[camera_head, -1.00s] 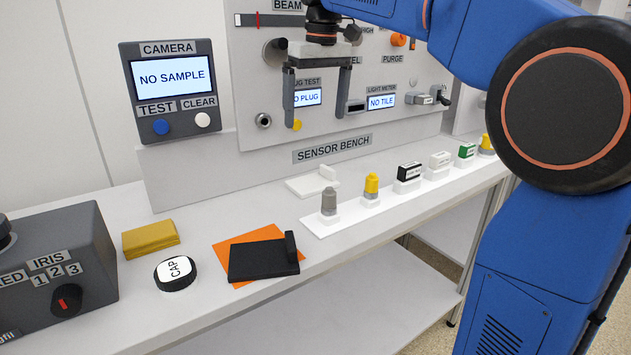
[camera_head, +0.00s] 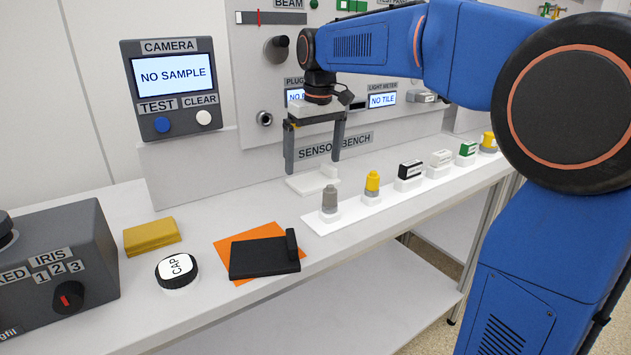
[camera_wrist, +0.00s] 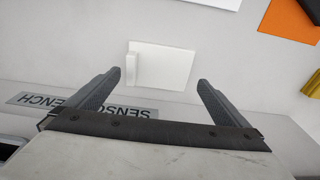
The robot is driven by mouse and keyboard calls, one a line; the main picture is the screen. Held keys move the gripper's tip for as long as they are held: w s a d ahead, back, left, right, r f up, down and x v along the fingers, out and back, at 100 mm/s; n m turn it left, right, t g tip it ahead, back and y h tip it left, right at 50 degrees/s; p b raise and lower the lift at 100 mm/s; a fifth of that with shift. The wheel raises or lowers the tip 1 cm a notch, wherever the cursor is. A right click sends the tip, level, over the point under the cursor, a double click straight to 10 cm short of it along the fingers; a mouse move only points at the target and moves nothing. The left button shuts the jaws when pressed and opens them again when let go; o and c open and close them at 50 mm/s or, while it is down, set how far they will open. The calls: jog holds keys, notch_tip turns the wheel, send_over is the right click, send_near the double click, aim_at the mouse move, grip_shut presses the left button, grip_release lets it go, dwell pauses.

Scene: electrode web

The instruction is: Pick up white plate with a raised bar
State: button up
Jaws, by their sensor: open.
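The white plate with a raised bar (camera_head: 308,184) lies flat on the bench in front of the "SENSOR BENCH" panel. Its bar (camera_head: 329,168) stands up at the plate's right end in the head view. My gripper (camera_head: 312,168) is open and empty, above the plate, its two fingers pointing down and set wide apart. In the wrist view the plate (camera_wrist: 166,66) lies ahead of and between the open fingertips (camera_wrist: 159,82), with its bar (camera_wrist: 132,70) on the left side. The fingers appear clear of the plate, though the exact height gap is hard to tell.
A black plate with a bar (camera_head: 262,258) lies on an orange sheet (camera_head: 232,243). A white strip (camera_head: 318,224) with several small parts runs to the right. A cap (camera_head: 177,270) and a yellow block (camera_head: 151,237) lie left. The upright panel (camera_head: 210,165) stands close behind.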

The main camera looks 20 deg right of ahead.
aim_at(312, 179)
jog(key=shift+w+f, duration=0.15)
jog(key=shift+f, duration=0.95)
jog(key=shift+w+f, duration=0.15)
jog(key=shift+f, duration=0.95)
jog(key=c, duration=0.9)
jog(key=shift+c, duration=0.2)
